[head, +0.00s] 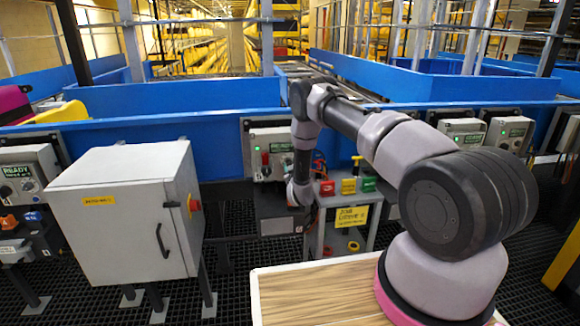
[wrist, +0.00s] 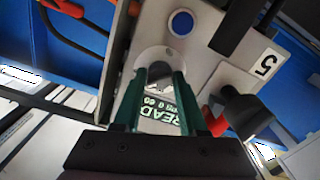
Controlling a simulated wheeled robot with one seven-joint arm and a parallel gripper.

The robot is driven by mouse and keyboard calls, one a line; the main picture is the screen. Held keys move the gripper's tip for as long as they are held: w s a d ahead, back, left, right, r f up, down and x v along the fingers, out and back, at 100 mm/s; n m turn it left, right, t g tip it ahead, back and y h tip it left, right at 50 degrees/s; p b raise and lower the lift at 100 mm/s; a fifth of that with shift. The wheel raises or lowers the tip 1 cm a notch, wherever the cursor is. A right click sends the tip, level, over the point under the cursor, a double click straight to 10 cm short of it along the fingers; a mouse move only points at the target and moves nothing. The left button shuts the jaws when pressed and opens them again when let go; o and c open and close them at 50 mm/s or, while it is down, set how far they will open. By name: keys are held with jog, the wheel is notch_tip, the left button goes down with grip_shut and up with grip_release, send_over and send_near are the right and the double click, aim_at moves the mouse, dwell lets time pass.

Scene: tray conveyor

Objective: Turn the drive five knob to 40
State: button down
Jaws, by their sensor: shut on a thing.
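The drive five box is a pale grey unit with a "5" label (wrist: 266,62), seen upside down in the wrist view. Its knob (wrist: 159,70) sits on a round grey dial plate, mostly hidden between my fingertips. My gripper (wrist: 159,76) is shut on the knob from both sides. A green display (wrist: 163,108) shows between the fingers, upside down. It reads "READY" in part, with a smaller line that seems to hold "0 60". In the head view a grey drive box (head: 270,137) stands behind my forearm, which hides part of it.
A blue button (wrist: 181,23) and a dark connector (wrist: 246,108) with a red part flank the knob. In the head view a grey cabinet (head: 120,220) stands at left. A small stand with a yellow sign (head: 351,218) and coloured blocks is right of my wrist.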

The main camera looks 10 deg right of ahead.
jog(key=n, duration=2.3)
jog(key=shift+n, duration=0.3)
dwell(0.3)
jog(key=c, duration=0.5)
grip_release()
jog(key=shift+r, duration=0.1)
jog(key=s, duration=1.1)
